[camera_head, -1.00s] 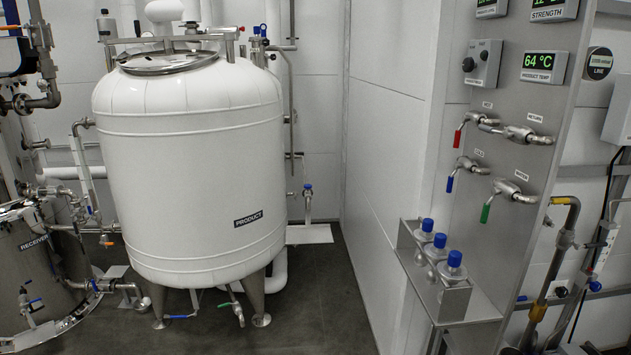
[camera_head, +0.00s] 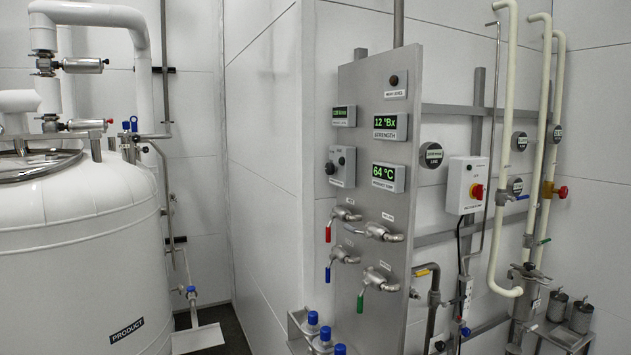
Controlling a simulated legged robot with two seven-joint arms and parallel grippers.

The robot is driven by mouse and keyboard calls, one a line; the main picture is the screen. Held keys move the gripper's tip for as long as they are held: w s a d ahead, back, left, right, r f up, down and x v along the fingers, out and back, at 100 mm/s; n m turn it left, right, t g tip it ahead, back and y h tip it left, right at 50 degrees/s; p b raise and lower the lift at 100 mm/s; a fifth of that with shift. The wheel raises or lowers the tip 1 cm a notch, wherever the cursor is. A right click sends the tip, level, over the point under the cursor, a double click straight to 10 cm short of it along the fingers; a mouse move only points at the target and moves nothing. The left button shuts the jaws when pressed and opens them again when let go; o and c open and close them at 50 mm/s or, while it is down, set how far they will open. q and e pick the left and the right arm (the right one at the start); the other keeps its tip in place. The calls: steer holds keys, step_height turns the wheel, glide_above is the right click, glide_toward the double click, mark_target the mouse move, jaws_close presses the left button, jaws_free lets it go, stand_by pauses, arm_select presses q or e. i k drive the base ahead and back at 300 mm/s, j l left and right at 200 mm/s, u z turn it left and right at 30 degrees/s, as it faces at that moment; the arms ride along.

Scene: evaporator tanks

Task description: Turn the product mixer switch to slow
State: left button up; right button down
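A grey steel control panel (camera_head: 375,120) stands right of centre. On its left side is a small grey switch box (camera_head: 342,166) with a black knob (camera_head: 330,168) at its lower left and another small round control on its face. Its lettering is too small to read, so I cannot tell for certain that it is the product mixer switch, nor which setting the knob points to. The white tank labelled PRODUCT (camera_head: 80,260) is at the left. Neither of my grippers is in view.
Displays show strength (camera_head: 390,127) and product temperature (camera_head: 388,177). Below them, valves with red, blue and green handles (camera_head: 376,281) stick out. A white box with a red knob (camera_head: 467,185) and pipes are at the right.

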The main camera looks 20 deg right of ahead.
mark_target(329, 168)
steer(key=z, duration=0.25)
steer(key=i+j+z, duration=0.8)
steer(key=j, duration=0.1)
